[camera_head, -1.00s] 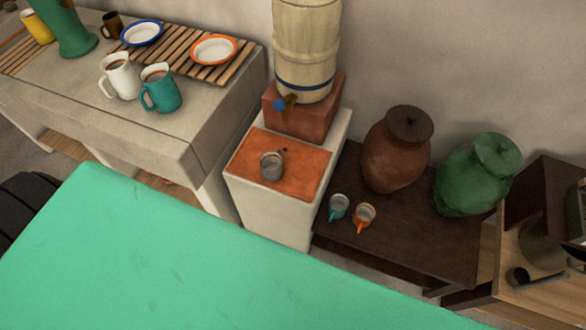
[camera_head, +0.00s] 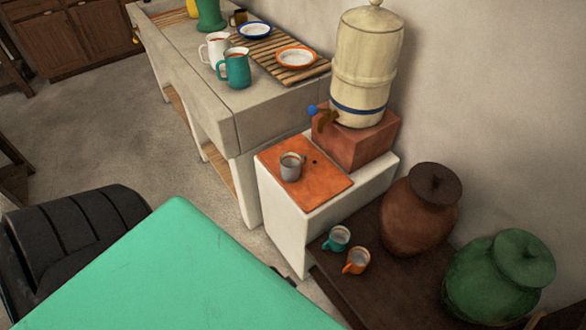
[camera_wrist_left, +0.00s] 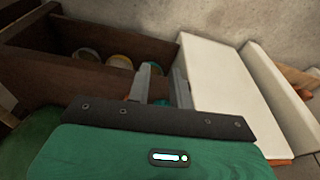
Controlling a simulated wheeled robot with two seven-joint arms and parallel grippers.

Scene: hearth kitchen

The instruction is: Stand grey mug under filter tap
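The grey mug (camera_head: 291,167) stands upright on the orange tiled top (camera_head: 318,190) of a white pedestal, in front of and a little left of the filter tap (camera_head: 325,119). The tap has a blue knob and juts from the foot of the cream water filter (camera_head: 366,70), which stands on a red-brown block. My left gripper (camera_wrist_left: 162,86) shows only in the left wrist view, with its two fingers apart and nothing seen held between them. The grey mug cannot be made out in that view. My right gripper is not in view.
Small teal (camera_head: 337,239) and orange (camera_head: 356,261) mugs sit on a dark low table, beside brown (camera_head: 420,215) and green (camera_head: 500,280) jars. A counter left holds white (camera_head: 214,48) and teal (camera_head: 235,69) jugs and plates on a slatted rack.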

